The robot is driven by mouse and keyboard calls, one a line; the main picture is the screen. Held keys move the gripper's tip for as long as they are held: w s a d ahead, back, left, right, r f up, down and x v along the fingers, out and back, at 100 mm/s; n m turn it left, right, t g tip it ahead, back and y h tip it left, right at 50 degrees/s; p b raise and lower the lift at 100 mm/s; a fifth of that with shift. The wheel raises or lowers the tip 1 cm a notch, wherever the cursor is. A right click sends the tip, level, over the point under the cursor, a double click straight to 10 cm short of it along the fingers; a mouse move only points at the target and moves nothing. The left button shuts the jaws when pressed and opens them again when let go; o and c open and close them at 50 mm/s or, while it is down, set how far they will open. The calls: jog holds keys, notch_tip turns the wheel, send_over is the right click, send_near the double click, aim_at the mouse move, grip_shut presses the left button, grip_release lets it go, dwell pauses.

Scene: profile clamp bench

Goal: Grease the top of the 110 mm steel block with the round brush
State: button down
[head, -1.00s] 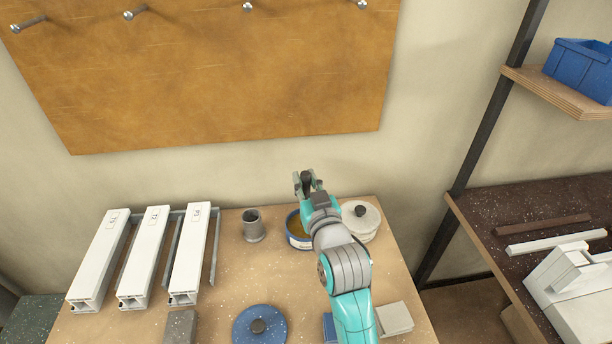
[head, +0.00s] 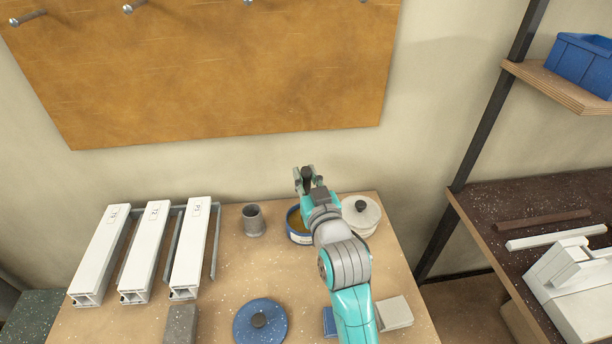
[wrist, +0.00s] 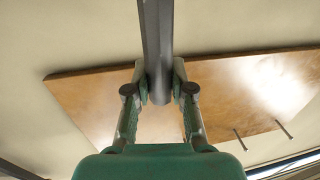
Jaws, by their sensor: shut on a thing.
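My gripper (head: 304,178) is at the back of the bench, by the open blue tub (head: 293,233) with yellowish grease. It is shut on a dark, narrow handle, which I take to be the round brush; in the wrist view this grey shaft (wrist: 156,35) runs up from between the fingertips (wrist: 160,84). The bristles do not show, so I cannot tell whether they carry grease. A dark grey block (head: 180,325) at the front left looks like steel, cut off by the picture edge. A paler block (head: 394,312) lies front right. No length can be read on either.
White profiles (head: 148,245) fill the bench's left. A blue block (head: 329,320) is partly behind my arm.

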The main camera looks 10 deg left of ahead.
jog(key=shift+f, duration=0.45)
dwell(0.8)
jog(key=shift+r, duration=3.55)
jog(key=shift+d, duration=0.1)
